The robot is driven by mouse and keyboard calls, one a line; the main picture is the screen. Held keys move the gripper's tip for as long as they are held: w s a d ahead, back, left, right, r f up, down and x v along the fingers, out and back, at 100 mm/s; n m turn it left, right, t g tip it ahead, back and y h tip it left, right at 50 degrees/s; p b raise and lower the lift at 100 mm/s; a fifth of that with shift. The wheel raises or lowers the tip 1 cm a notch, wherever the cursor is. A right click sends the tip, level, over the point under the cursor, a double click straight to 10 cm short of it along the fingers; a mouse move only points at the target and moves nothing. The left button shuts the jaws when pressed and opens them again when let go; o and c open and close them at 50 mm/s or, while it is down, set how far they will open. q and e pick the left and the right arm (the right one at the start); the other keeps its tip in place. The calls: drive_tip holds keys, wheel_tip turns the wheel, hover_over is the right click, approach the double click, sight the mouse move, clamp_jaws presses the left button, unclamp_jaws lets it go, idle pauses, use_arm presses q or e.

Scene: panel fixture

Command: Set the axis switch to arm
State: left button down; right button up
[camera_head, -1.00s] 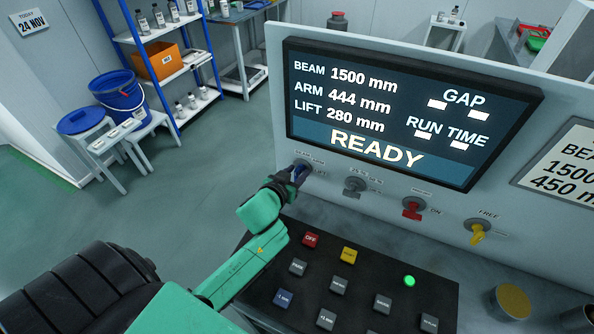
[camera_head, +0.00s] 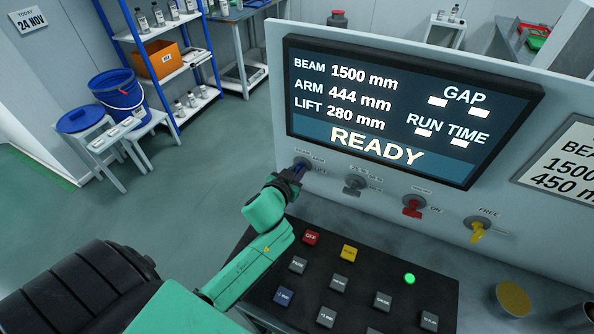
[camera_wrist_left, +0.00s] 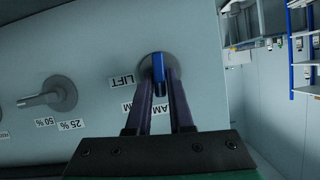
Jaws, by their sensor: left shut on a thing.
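The axis switch (camera_head: 302,164) is a round grey knob with a blue handle, at the left end of the panel's switch row, under the display. In the left wrist view its blue handle (camera_wrist_left: 158,70) lies between the fingertips of my left gripper (camera_wrist_left: 160,84), which is shut on it. The view is upside down there. The LIFT label (camera_wrist_left: 122,82) is readable; two others are partly covered by the fingers, so I cannot tell exactly which label the handle points at. In the head view my left gripper (camera_head: 297,170) covers part of the switch. My right gripper is not in view.
The display (camera_head: 400,110) reads BEAM 1500 mm, ARM 444 mm, LIFT 280 mm and READY. A grey switch (camera_head: 355,184), a red switch (camera_head: 412,206) and a yellow switch (camera_head: 478,229) stand to the right. A black keypad (camera_head: 350,285) with several buttons lies below.

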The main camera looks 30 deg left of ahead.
use_arm(q)
drive_tip(key=m+y+b, duration=0.2)
drive_tip(key=shift+d+f+m, duration=0.2)
drive_tip(key=shift+d+m, duration=0.05)
drive_tip(key=shift+m, duration=0.05)
drive_tip(key=shift+d+m+y+b, duration=0.1)
drive_tip(key=shift+m+y+b, duration=0.6)
drive_tip(key=shift+m+b, duration=0.6)
drive_tip(key=c, duration=0.9)
unclamp_jaws()
drive_tip(key=shift+s, duration=0.1)
